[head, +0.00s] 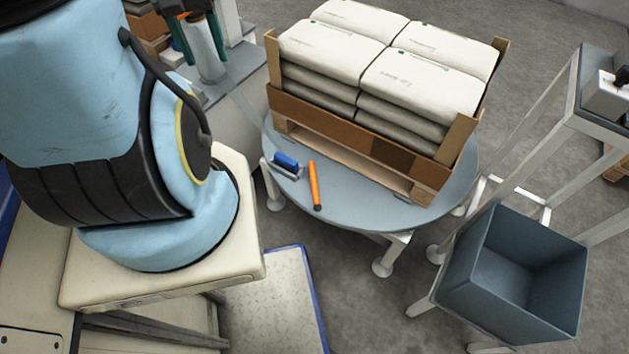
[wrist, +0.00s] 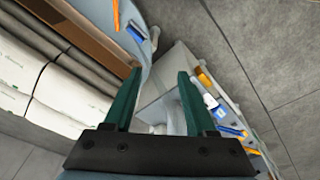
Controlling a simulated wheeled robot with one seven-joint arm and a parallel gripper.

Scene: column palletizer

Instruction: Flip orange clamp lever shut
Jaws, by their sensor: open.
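The orange clamp lever (head: 314,185) is a slim bar on the round grey-blue table. In the head view my gripper (head: 206,58) is at the upper left, apart from the lever.
A wooden pallet (head: 350,160) with stacked white sacks (head: 420,75) fills most of the round table (head: 390,212). A blue-grey bin (head: 515,275) and a white frame stand at right. The wrist view shows a surface with small orange, blue and white items (wrist: 212,103) at right.

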